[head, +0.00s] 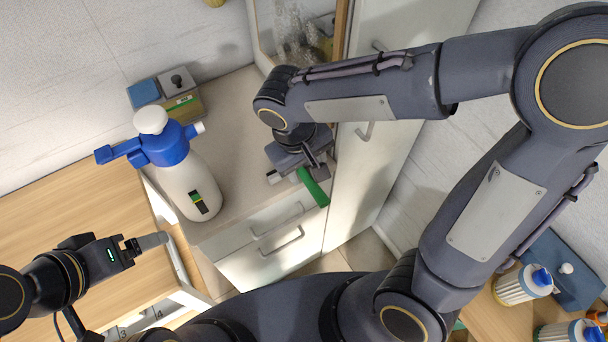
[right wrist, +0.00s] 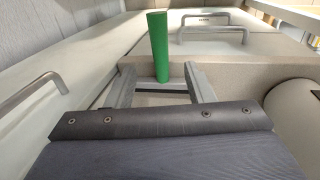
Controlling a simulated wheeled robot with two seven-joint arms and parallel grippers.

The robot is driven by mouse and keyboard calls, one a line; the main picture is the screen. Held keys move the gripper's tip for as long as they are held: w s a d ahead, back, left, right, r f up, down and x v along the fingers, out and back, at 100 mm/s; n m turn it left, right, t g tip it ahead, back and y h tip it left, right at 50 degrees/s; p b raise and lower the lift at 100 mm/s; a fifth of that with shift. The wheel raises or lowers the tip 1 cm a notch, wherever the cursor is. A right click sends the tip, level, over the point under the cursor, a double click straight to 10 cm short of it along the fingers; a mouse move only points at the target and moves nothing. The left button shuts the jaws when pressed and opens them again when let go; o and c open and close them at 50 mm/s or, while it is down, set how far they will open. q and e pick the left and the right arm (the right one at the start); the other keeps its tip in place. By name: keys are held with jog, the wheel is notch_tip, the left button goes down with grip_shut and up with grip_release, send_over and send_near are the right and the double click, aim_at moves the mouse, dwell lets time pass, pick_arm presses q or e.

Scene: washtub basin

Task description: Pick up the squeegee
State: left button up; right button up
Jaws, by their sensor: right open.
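The squeegee shows as a green handle (head: 313,187) at the front edge of the counter, beside my right gripper (head: 297,168). The rest of the squeegee is mostly hidden under the gripper. In the right wrist view the green handle (right wrist: 159,45) stands up between the two grey fingers of my right gripper (right wrist: 163,84), which are open with a gap on each side. I cannot tell how deep the handle lies between them. My left gripper (head: 146,243) is far off at the lower left, over the wooden table, seen side-on.
A white and blue spray bottle (head: 185,185) stands left on the counter (head: 231,110). A small box with a blue sponge (head: 143,93) is behind it. A tall white cabinet (head: 385,140) stands right of the counter; drawers with handles (head: 280,240) are below.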

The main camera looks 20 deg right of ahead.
aim_at(312, 184)
jog(key=f, duration=0.2)
jog(key=d+f, duration=0.1)
jog(key=f, duration=0.2)
jog(key=w+f, duration=0.1)
jog(key=f, duration=0.2)
jog(key=shift+d, duration=0.15)
jog(key=shift+r, duration=0.1)
grip_shut()
